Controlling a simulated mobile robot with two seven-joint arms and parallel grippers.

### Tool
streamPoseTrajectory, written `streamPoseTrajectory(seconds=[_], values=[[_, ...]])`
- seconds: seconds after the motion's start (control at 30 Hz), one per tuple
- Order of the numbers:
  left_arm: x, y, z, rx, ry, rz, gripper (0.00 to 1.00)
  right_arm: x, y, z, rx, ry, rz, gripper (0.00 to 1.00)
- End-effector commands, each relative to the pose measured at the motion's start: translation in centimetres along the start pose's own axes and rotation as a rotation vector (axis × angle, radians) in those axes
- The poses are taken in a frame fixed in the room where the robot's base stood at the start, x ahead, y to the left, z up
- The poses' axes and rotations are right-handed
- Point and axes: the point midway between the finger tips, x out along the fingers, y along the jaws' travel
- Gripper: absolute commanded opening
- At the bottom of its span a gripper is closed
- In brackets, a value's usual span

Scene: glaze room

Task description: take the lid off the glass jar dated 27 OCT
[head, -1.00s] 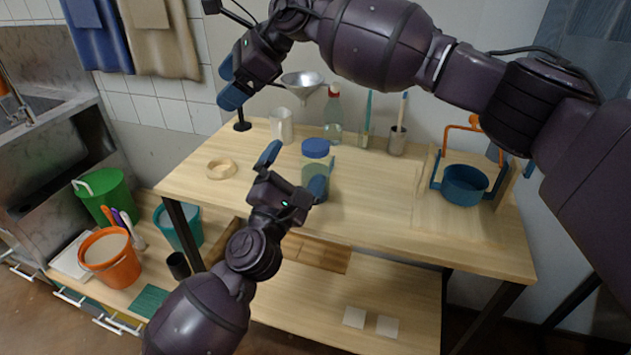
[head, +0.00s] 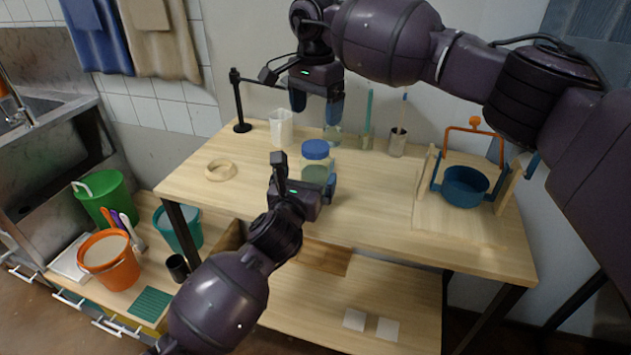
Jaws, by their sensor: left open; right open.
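A glass jar (head: 315,171) with a blue lid (head: 316,149) stands upright on the wooden table. The lid is on it, and no date can be read on the jar. My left gripper (head: 306,174) is open at the near side of the jar and hides its lower part. I cannot tell whether its fingers touch the glass. My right gripper (head: 316,106) is open, fingers pointing down, above and apart from the lid in the picture.
A white beaker (head: 281,128), a bottle (head: 333,135) partly hidden by my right gripper, and cups with tools (head: 397,143) stand behind the jar. A wooden ring (head: 220,170) lies left. A blue pot (head: 464,186) sits right. The table's front middle is clear.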

Motion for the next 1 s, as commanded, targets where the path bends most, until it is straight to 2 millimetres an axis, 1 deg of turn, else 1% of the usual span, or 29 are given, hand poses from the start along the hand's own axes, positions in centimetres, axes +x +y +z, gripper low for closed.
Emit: streamPoseTrajectory(seconds=[0.03,0.2,0.4,0.6,0.87,1.0], values=[[0.9,0.0,0.1,0.0,-0.001,0.0,1.0,0.0,0.0,0.0,0.0,0.0,0.0,0.83],[3.4,-0.1,0.1,0.002,-0.002,0.0,1.0,0.0,0.0,0.0,0.001,-0.001,-0.001,0.83],[5.3,0.0,0.0,0.001,-0.001,0.0,1.0,0.0,0.0,0.0,0.001,-0.001,-0.001,0.83],[6.1,0.0,0.0,0.001,0.0,0.0,1.0,0.0,0.0,0.0,0.001,-0.001,-0.001,0.83],[6.1,0.0,0.0,0.001,-0.001,0.0,1.0,0.0,0.0,0.0,0.001,-0.001,-0.001,0.83],[6.1,0.0,0.0,0.002,-0.001,0.0,0.79,0.0,0.0,0.0,0.001,-0.001,-0.001,0.83]])
